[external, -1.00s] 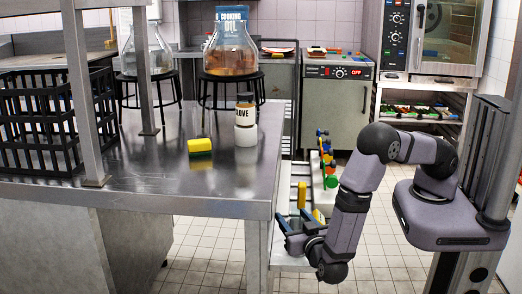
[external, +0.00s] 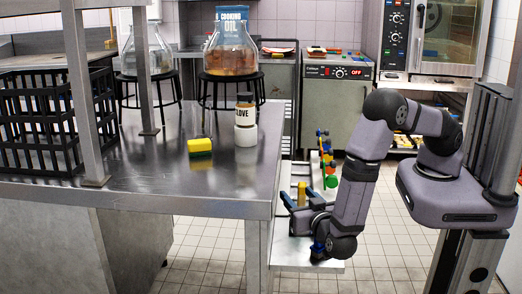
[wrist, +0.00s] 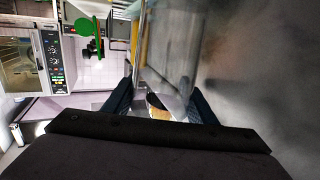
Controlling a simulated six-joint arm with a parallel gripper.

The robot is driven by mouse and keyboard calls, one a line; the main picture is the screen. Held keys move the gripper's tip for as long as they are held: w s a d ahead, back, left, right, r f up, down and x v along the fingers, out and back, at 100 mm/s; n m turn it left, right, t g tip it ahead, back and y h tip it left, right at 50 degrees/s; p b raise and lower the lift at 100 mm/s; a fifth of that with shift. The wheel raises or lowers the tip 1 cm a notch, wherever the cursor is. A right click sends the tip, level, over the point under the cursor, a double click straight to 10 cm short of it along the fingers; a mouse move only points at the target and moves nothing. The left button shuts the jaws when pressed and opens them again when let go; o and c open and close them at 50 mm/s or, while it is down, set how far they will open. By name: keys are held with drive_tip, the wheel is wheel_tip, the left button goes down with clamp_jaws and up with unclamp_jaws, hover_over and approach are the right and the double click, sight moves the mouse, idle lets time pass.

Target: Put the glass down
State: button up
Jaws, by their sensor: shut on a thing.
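My gripper (external: 305,218) is low beside the right end of the steel table, over a pale lower shelf. In the wrist view its two dark fingers (wrist: 162,100) are on either side of a clear glass (wrist: 165,50) and shut on it. The glass fills the upper middle of that view, and things behind show through it. I cannot make out the glass clearly in the external view. How far its bottom is from any surface cannot be told.
The pale shelf (external: 293,250) carries a yellow upright piece (external: 302,193) and several coloured items near my gripper. The steel table (external: 150,190) holds a yellow sponge (external: 200,146), a labelled jar (external: 245,112) and a black crate (external: 30,125).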

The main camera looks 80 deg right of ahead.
drive_tip(key=s+p, duration=0.3)
drive_tip(key=s, duration=1.6)
drive_tip(key=shift+p, duration=0.4)
drive_tip(key=shift+f, duration=0.1)
drive_tip(key=shift+w, duration=0.1)
drive_tip(key=w+a+r+n+t+y+p, duration=0.1)
drive_tip(key=w+a+r+p, duration=0.35)
drive_tip(key=w+r, duration=0.75)
drive_tip(key=w+a+r+n+t+p, duration=0.15)
drive_tip(key=w+a+r+p, duration=0.3)
drive_tip(key=w+r, duration=0.65)
drive_tip(key=w+r+n+t+y+b, duration=0.1)
drive_tip(key=w+y, duration=0.4)
drive_tip(key=w, duration=0.5)
drive_tip(key=w+d+r+n+t+y+b, duration=0.1)
drive_tip(key=w+r+n+t+y, duration=0.2)
drive_tip(key=w, duration=0.7)
drive_tip(key=w+d+r+n+t+y+b, duration=0.1)
drive_tip(key=w+r+n+t+y, duration=0.1)
drive_tip(key=w+n+t+y, duration=0.2)
drive_tip(key=shift+w+r+n+y, duration=0.2)
drive_tip(key=shift+w+n+y, duration=1.35)
drive_tip(key=shift+w, duration=1.6)
